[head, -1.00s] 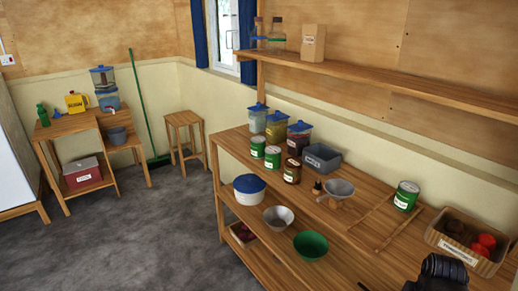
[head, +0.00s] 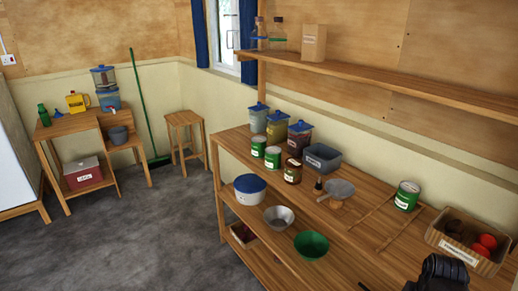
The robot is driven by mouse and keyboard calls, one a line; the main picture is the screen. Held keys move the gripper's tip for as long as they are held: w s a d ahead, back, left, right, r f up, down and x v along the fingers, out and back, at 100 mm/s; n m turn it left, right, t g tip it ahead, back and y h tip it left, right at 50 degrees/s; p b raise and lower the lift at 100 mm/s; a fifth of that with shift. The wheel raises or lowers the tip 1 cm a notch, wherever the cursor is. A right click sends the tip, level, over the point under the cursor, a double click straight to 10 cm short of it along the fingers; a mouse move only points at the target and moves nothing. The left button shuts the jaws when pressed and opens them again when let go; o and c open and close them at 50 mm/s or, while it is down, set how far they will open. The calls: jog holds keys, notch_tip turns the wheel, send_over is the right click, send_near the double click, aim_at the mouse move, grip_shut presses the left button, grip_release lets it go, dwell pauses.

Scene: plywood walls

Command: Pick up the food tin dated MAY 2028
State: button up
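Several food tins stand upright on the top of the long wooden shelf unit. A green tin (head: 258,147) and a second green tin (head: 272,157) stand toward its far end, with a brown tin (head: 292,171) beside them. Another green tin (head: 407,195) stands apart at the right, near the wall. All have white labels, but the print is too small to read, so I cannot tell which is dated MAY 2028. A black part of my arm shows at the bottom right; no gripper fingertips are visible.
Blue-lidded jars (head: 277,128) and a grey bin (head: 322,157) stand behind the tins. A grey dish on a stand (head: 339,189) and thin wooden strips (head: 384,223) lie between tin groups. A wooden crate (head: 466,242) holds red items at right. Bowls (head: 311,245) sit below.

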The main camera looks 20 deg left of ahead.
jog(key=o, duration=1.4)
jog(key=shift+c, duration=0.2)
